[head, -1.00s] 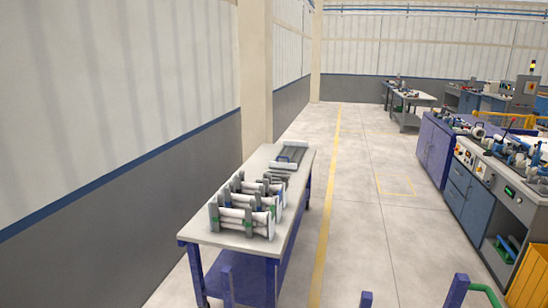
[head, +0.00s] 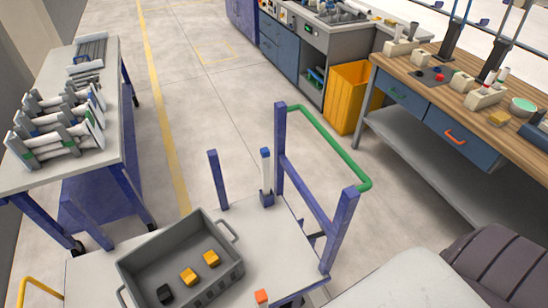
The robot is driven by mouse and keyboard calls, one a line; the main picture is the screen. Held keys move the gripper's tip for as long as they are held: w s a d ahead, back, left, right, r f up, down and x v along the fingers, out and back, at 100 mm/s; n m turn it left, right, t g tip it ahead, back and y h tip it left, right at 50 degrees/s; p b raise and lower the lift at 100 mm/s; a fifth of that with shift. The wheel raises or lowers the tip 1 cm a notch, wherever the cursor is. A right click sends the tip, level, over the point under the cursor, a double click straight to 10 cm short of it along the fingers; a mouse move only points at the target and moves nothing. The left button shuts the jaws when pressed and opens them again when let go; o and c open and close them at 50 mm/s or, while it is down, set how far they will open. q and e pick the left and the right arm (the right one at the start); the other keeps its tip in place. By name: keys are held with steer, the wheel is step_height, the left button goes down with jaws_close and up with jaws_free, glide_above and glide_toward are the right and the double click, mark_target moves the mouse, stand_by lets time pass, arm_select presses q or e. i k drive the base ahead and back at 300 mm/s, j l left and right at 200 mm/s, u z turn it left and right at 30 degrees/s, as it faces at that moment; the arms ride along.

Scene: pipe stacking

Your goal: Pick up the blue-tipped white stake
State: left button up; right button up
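The blue-tipped white stake (head: 266,168) stands upright in the head view, near the far edge of a light grey cart top (head: 290,240). Its lower end sits in a dark blue holder (head: 267,198), which hides its base. Neither of my grippers is in view.
A grey crate (head: 140,262) with yellow and black blocks sits left of the stake. Blue posts (head: 281,150) and a green rail (head: 325,143) rise to its right. An orange-tipped piece (head: 261,297) shows at the bottom edge. A pipe-rack table (head: 104,165) and wooden workbench (head: 405,65) flank the cart.

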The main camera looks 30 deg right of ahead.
mark_target(265, 152)
steer(key=z, duration=0.85)
steer(key=l+u, duration=0.15)
steer(key=u, duration=0.5)
steer(key=l+u, duration=0.35)
steer(key=l, duration=0.45)
steer(key=l+u, duration=0.4)
steer(key=l, duration=0.45)
steer(key=k, duration=0.05)
